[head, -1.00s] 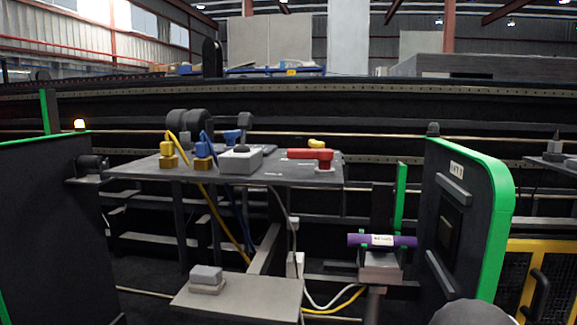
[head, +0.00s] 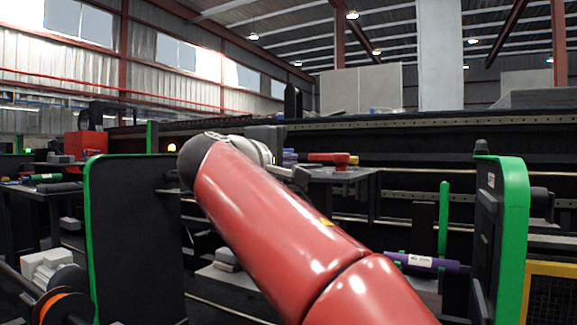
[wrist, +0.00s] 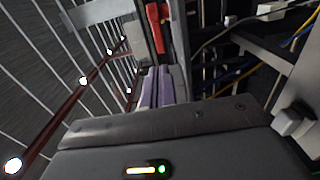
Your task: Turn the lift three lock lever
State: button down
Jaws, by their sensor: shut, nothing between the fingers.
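A red lever (head: 332,158) stands on the dark table (head: 345,175) beyond my red arm in the head view. A red part that looks like the same lever (wrist: 156,26) shows near the top of the wrist view, beyond the fingertips. No label naming it can be read. My gripper (wrist: 157,80) is shut and empty, with purple and grey fingers pointing towards the red part. In the head view the gripper (head: 290,157) is small, just left of the lever and apparently apart from it. My arm hides the left part of the table.
A purple cylinder (head: 425,262) with a white label sits low at right. Dark panels with green edges stand at left (head: 135,240) and right (head: 505,235). Blue and yellow cables (wrist: 236,80) run below the table.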

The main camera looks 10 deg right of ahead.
aim_at(319, 158)
jog(key=p+x, duration=0.1)
jog(key=x, duration=1.1)
jog(key=shift+w+d, duration=0.1)
jog(key=shift+p, duration=0.35)
